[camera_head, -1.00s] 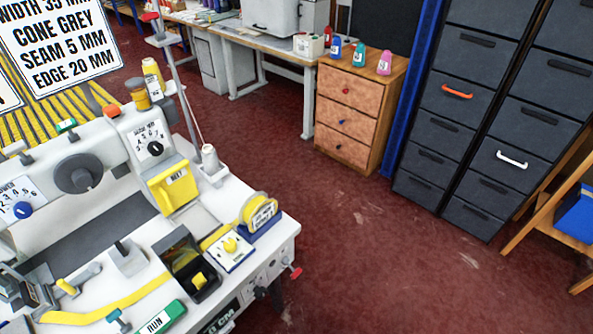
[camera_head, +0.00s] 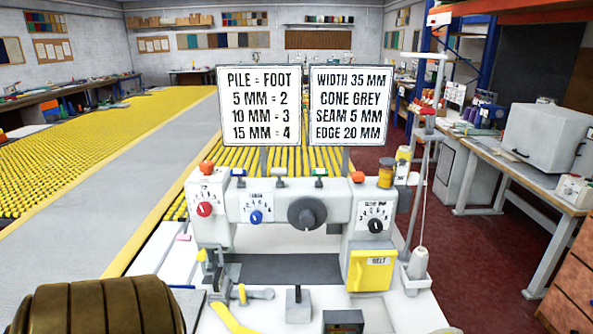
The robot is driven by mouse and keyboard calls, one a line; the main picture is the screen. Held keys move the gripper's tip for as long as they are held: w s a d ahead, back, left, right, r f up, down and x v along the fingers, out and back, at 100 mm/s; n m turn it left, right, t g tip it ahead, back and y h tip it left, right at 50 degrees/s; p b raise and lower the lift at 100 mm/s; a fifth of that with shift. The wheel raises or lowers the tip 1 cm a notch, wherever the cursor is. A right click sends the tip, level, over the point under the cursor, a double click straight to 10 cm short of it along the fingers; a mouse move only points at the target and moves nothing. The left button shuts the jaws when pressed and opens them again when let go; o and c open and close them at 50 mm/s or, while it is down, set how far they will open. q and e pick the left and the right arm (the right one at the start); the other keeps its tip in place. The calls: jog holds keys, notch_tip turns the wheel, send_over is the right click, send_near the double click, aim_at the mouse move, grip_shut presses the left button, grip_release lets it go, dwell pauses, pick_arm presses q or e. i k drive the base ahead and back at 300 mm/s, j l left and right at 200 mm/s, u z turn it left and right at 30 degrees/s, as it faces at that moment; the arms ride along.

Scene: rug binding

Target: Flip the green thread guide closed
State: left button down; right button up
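The green thread guide (camera_head: 320,172) is a small green-capped piece on the top edge of the white binding machine (camera_head: 330,208), right of the middle. It is too small to tell whether it is open or closed. A blue-topped guide (camera_head: 238,172) and a grey one (camera_head: 279,171) stand in the same row to its left. Neither of my grippers is in view.
Two sign boards (camera_head: 259,106) stand behind the machine. A thread stand (camera_head: 424,150) with a white cone (camera_head: 418,264) rises at its right. A brown ribbed, rounded thing (camera_head: 98,308) fills the lower left. Red floor (camera_head: 480,265) is clear at right.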

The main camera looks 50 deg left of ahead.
aim_at(319, 172)
jog(key=l+u, duration=0.1)
jog(key=u, duration=0.35)
jog(key=i+l+u, duration=0.1)
jog(key=u, duration=0.35)
jog(key=l+u, duration=0.1)
jog(key=u, duration=0.35)
jog(key=l+u, duration=0.1)
jog(key=u, duration=0.35)
jog(key=l+u, duration=0.55)
jog(key=i+l, duration=0.05)
jog(key=l, duration=0.05)
